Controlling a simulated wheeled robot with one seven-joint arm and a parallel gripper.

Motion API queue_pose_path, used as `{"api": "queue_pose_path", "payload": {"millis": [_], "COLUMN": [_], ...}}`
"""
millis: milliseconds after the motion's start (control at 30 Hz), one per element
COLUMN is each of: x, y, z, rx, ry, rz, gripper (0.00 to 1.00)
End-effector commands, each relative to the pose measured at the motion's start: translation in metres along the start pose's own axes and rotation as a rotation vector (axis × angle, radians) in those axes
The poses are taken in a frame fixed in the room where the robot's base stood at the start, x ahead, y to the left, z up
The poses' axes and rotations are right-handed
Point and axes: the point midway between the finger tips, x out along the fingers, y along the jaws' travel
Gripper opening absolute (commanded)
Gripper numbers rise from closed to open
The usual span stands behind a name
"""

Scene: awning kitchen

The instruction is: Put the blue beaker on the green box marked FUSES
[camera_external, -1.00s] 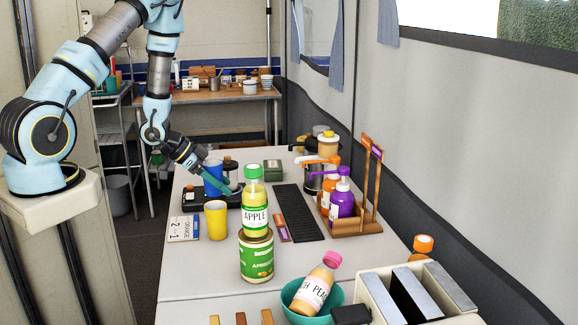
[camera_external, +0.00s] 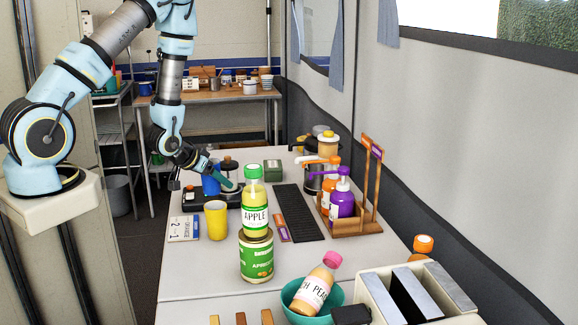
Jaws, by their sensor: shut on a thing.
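The blue beaker (camera_external: 211,185) is upright over the dark tray area on the far left part of the table, behind the yellow cup. My gripper (camera_external: 215,178) is shut on the beaker, with a teal finger at its right side. I cannot tell whether the beaker's base touches what is below it. The small green box (camera_external: 272,166) stands to the right of the beaker and farther back.
A yellow cup (camera_external: 216,220) stands in front of the beaker. An apple bottle (camera_external: 253,205) stands on a green can (camera_external: 256,257). A black ribbed mat (camera_external: 298,212) lies right of them. A dark pot (camera_external: 318,175) and a wooden caddy (camera_external: 352,222) stand at the right.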

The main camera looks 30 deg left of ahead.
Motion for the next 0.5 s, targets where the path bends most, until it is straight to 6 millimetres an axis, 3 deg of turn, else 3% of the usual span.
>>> {"api": "queue_pose_path", "payload": {"millis": [67, 300, 500], "x": [-0.001, -0.001, 0.017], "y": [-0.004, -0.069, -0.098], "z": [0.004, 0.017, -0.004], "rx": [-0.033, -0.241, -0.377], "ry": [-0.003, 0.001, 0.007], "rz": [-0.041, -0.252, -0.385], "gripper": [0.13, 0.13, 0.13]}}
